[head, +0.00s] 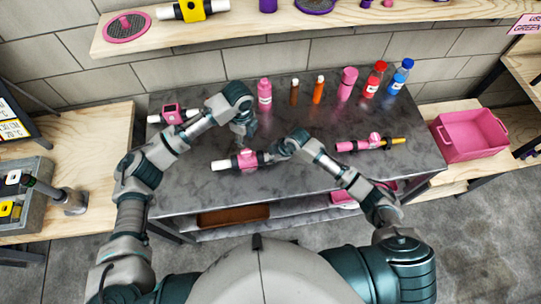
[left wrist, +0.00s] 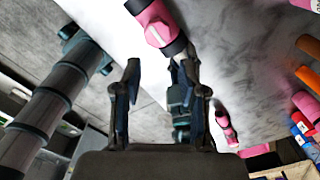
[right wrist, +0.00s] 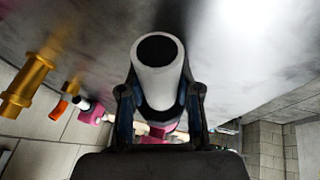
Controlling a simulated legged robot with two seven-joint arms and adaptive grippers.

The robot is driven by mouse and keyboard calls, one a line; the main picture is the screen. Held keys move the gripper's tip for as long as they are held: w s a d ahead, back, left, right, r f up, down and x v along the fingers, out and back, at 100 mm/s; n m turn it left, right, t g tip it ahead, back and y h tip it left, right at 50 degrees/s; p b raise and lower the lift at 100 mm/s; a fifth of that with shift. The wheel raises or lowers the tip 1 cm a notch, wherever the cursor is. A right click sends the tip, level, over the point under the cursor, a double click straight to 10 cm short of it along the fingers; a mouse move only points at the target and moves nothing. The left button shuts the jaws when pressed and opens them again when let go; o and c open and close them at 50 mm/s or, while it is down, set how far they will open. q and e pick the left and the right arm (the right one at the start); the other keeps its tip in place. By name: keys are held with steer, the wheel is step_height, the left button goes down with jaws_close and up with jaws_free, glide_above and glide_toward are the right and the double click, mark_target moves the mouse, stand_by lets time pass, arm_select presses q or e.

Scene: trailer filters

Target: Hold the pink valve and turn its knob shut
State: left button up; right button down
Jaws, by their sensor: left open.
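The pink valve (head: 246,160) has a pink body with a knob, black collars and white pipe ends. It lies level over the middle of the grey table (head: 200,190). My right gripper (head: 274,153) is closed around its right end; in the right wrist view, the white pipe end (right wrist: 160,78) sits between both fingers. My left gripper (head: 245,137) is above the valve, apart from it. In the left wrist view, its fingers (left wrist: 163,85) are spread and empty, with the pink body (left wrist: 157,25) just beyond them. The right fingertips are partly hidden in the head view.
A second pink valve (head: 172,115) lies at the table's left, and a pink one with a yellow end (head: 370,145) at the right. Several bottles (head: 347,84) stand along the back. A pink bin (head: 468,135) sits to the right. The front of the table is clear.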

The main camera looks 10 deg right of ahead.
mark_target(246, 152)
arm_select(q)
steer(key=o, duration=0.5)
steer(key=shift+a+r, duration=0.1)
steer(key=shift+a, duration=0.1)
steer(key=shift+o, duration=0.2)
step_height(246, 152, down, 9)
steer(key=n, duration=0.5)
steer(key=shift+a+f, duration=0.15)
steer(key=shift+f, duration=0.35)
steer(key=c, duration=1.1)
